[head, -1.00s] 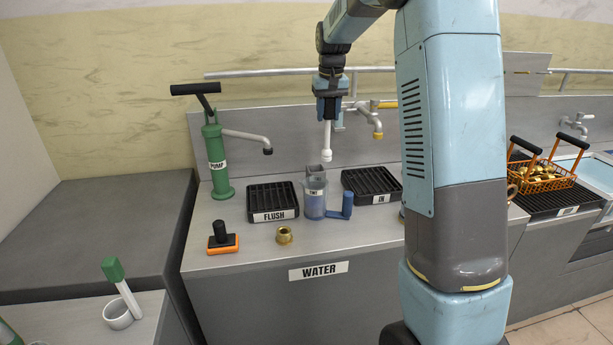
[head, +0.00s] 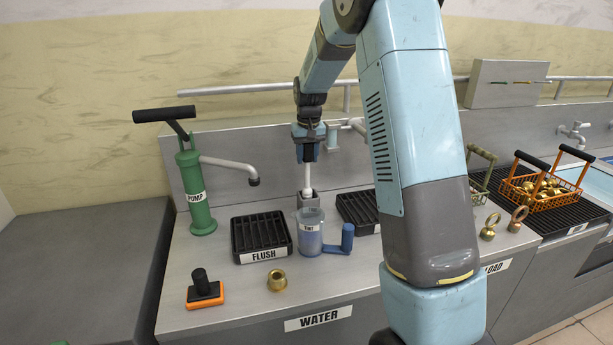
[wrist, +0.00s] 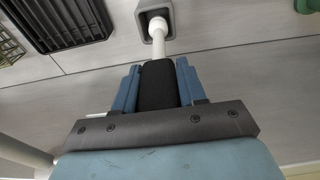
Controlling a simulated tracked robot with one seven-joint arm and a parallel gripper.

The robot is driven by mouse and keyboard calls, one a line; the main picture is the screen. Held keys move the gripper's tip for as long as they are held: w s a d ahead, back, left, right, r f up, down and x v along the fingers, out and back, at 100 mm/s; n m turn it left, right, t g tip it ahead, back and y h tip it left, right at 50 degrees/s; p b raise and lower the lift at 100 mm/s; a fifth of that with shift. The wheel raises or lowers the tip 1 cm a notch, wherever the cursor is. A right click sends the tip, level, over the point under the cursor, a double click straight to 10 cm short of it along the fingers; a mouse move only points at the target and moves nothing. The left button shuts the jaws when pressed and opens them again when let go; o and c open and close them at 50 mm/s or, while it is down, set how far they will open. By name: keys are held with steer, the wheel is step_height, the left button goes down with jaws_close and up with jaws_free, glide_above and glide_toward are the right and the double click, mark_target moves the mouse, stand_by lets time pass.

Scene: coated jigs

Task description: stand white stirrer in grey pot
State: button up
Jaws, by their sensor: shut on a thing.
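My gripper (head: 307,150) points down and is shut on the white stirrer (head: 307,176), which hangs upright below the fingers. The stirrer also shows in the wrist view (wrist: 159,36). The small square grey pot (head: 309,201) stands behind the clear jug, which hides its lower part. It also shows at the top of the wrist view (wrist: 143,14). The stirrer's lower end is at the pot's mouth, lined up with the opening. I cannot tell how far inside it is.
The clear blue jug (head: 311,238) with a blue handle stands just in front of the pot. Black racks flank it, the FLUSH rack (head: 261,236) at left.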

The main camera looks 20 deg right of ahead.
mark_target(307, 171)
steer(key=shift+d+f, duration=0.15)
steer(key=shift+f, duration=2.4)
steer(key=o, duration=1.1)
